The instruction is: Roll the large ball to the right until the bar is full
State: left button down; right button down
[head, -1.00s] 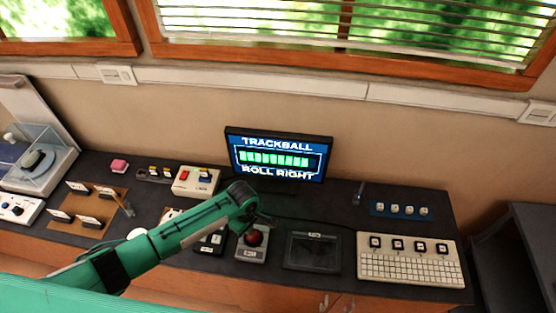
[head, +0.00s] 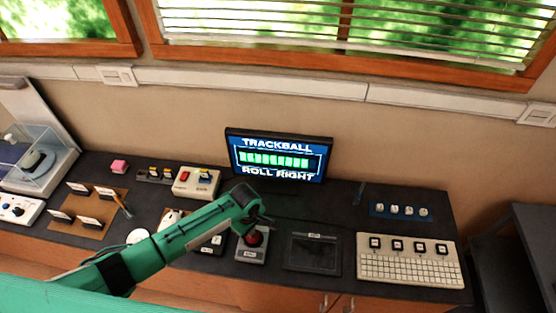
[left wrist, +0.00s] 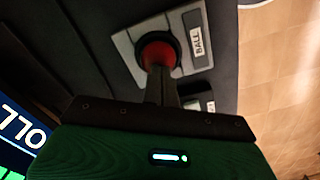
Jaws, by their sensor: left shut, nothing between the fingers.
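The large red ball (head: 253,240) sits in a grey housing (head: 250,257) on the dark counter. In the left wrist view the red ball (left wrist: 157,50) shows beside a "BALL" label. My left gripper (left wrist: 160,82) is shut and empty, its fingertips over the ball and hiding part of it; I cannot tell whether they touch. In the head view my left gripper (head: 263,222) is just above the ball. The monitor (head: 278,172) reads "TRACKBALL" and "ROLL RIGHT"; its green bar (head: 275,160) is lit along most of its length, with a dark end at right. My right gripper is out of view.
Right of the ball lie a dark tablet (head: 312,254) and a white keyboard (head: 411,270). A box with a red button (head: 184,175) stands behind my left arm. A blue strip with several switches (head: 400,210) is at the back right.

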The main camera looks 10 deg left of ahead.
pick_arm(q)
jog(key=shift+d+f, duration=0.15)
jog(key=shift+d, duration=0.35)
dwell(0.5)
jog(key=shift+r, duration=0.7)
jog(key=shift+r, duration=0.1)
jog(key=shift+r, duration=2.95)
